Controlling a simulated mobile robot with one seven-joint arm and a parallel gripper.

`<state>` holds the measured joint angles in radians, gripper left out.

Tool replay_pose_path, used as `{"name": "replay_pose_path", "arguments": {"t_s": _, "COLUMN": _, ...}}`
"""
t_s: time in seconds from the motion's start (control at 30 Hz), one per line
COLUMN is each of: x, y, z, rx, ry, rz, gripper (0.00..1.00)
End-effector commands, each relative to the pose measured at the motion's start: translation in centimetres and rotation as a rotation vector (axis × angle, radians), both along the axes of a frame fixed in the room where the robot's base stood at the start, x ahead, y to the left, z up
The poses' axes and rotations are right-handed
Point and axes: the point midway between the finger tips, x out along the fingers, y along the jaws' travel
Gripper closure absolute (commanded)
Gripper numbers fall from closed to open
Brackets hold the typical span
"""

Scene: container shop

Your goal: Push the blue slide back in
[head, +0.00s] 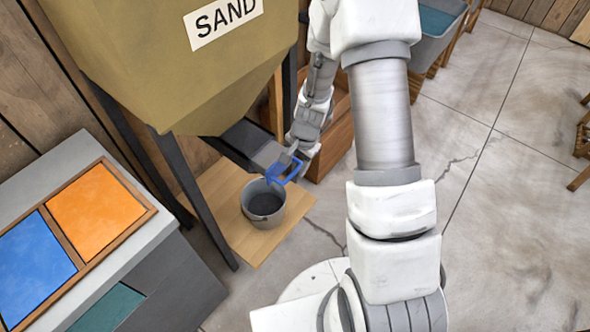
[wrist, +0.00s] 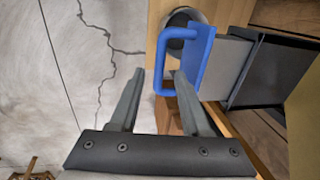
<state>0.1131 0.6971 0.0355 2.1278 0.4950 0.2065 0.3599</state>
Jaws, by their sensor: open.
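The blue slide shows as a blue handle (head: 284,169) on a grey plate that sticks out of the dark spout (head: 243,139) under the sand hopper (head: 190,65). In the wrist view the looped handle (wrist: 205,52) stands just ahead of my fingertips, with a length of bare grey plate (wrist: 226,68) between it and the dark housing (wrist: 267,72). My gripper (head: 298,152) is open and at the handle. In the wrist view the fingertips (wrist: 160,76) lie either side of the handle's outer bar; I cannot tell whether they touch it.
A grey bucket (head: 263,204) stands below the handle on a wooden board (head: 237,243). Dark hopper legs (head: 196,200) stand left of it. A wooden crate (head: 335,135) is behind my gripper. A counter (head: 130,235) with blue and orange panels is at left.

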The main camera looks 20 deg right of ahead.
Motion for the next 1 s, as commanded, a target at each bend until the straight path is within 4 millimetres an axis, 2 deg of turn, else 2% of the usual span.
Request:
{"name": "replay_pose_path", "arguments": {"t_s": 0.03, "x": 0.1, "y": 0.1, "z": -0.8, "rx": 0.0, "ry": 0.001, "rz": -0.001, "gripper": 0.53}}
{"name": "replay_pose_path", "arguments": {"t_s": 0.2, "x": 0.3, "y": 0.2, "z": -1.7, "rx": 0.0, "ry": -0.001, "rz": -0.001, "gripper": 0.53}}
{"name": "replay_pose_path", "arguments": {"t_s": 0.5, "x": 0.3, "y": 0.2, "z": -1.9, "rx": 0.0, "ry": -0.001, "rz": 0.0, "gripper": 0.53}}
{"name": "replay_pose_path", "arguments": {"t_s": 0.57, "x": 0.3, "y": 0.2, "z": -1.9, "rx": 0.001, "ry": -0.001, "rz": 0.0, "gripper": 0.62}}
{"name": "replay_pose_path", "arguments": {"t_s": 0.77, "x": 0.3, "y": 0.2, "z": -1.9, "rx": 0.001, "ry": -0.001, "rz": 0.0, "gripper": 0.98}}
{"name": "replay_pose_path", "arguments": {"t_s": 1.0, "x": 0.3, "y": 0.2, "z": -1.8, "rx": 0.001, "ry": -0.001, "rz": 0.0, "gripper": 1.0}}
